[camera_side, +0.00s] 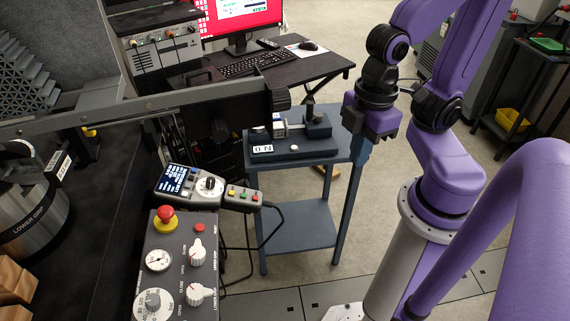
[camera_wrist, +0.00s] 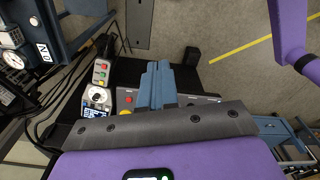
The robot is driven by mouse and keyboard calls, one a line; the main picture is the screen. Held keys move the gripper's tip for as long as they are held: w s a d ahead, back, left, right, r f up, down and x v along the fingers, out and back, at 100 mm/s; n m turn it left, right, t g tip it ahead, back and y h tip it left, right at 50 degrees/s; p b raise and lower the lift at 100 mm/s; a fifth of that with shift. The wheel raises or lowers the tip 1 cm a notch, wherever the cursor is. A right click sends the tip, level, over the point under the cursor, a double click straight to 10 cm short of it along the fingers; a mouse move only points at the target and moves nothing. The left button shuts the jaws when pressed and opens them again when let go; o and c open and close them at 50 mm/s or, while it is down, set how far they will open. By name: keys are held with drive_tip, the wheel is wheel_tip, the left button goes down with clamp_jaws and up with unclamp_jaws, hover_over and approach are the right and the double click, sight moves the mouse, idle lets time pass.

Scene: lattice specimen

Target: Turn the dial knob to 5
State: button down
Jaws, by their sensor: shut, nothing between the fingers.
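A round dial with a black knob (camera_side: 209,184) sits on a small control box with a lit screen (camera_side: 174,181). The knob also shows in the wrist view (camera_wrist: 97,97), left of my fingers. Larger white knobs (camera_side: 197,252) and a numbered dial (camera_side: 152,302) are on the grey panel below; I cannot tell which dial the task means. The numbers are too small to read. My gripper (camera_side: 361,150) is well to the right of the control box, fingers downward, touching no dial. In the wrist view its blue-grey fingers (camera_wrist: 158,66) are together and empty.
A red emergency button (camera_side: 165,216) stands up from the grey panel. A button box (camera_side: 243,198) with a cable adjoins the control box. A blue-grey cart (camera_side: 290,164) with a small fixture stands behind. A horizontal beam (camera_side: 160,106) crosses above the control box.

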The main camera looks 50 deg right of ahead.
drive_tip(key=shift+s+d+f, duration=0.1)
drive_tip(key=shift+s+d, duration=0.1)
drive_tip(key=shift+d, duration=0.05)
drive_tip(key=c, duration=1.8)
unclamp_jaws()
